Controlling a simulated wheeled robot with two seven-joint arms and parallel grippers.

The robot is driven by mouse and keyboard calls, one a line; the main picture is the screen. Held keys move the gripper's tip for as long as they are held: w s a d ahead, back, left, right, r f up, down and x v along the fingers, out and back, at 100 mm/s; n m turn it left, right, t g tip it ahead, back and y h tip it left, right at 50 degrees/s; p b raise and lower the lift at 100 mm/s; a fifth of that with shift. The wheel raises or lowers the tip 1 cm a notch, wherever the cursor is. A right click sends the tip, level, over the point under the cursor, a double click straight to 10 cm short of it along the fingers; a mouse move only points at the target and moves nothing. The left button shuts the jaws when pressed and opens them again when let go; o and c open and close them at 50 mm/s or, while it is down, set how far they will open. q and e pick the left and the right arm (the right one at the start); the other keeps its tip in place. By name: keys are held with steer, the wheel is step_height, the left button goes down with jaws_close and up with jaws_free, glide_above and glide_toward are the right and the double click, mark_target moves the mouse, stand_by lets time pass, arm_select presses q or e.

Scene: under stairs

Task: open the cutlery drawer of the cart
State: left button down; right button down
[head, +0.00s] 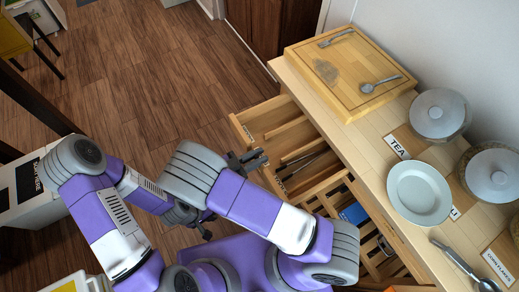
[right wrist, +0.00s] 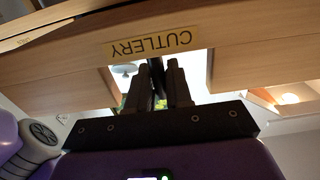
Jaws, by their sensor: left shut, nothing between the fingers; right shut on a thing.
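The cart (head: 343,143) has a pale wooden top along the right of the head view. A drawer (head: 238,127) with wooden dividers stands pulled out from its side. Dark utensils and a blue item (head: 353,213) lie in the compartments. In the right wrist view the drawer front carries a yellow CUTLERY label (right wrist: 150,45), seen upside down. My right gripper (head: 258,160) is at the drawer front, shut on its dark handle, just beside the label; its fingers also show in the right wrist view (right wrist: 158,85). My left gripper (head: 205,233) is shut and empty, left of the drawer, partly hidden by my arm.
On the cart top are a wooden board (head: 350,70) with cutlery, lidded jars (head: 440,115), a plate (head: 419,193) and a large spoon (head: 460,262).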

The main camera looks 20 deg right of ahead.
steer(key=shift+s+a, duration=0.15)
steer(key=shift+a, duration=0.1)
steer(key=c, duration=1.1)
jaws_free()
step_height(320, 180, up, 10)
steer(key=p, duration=0.3)
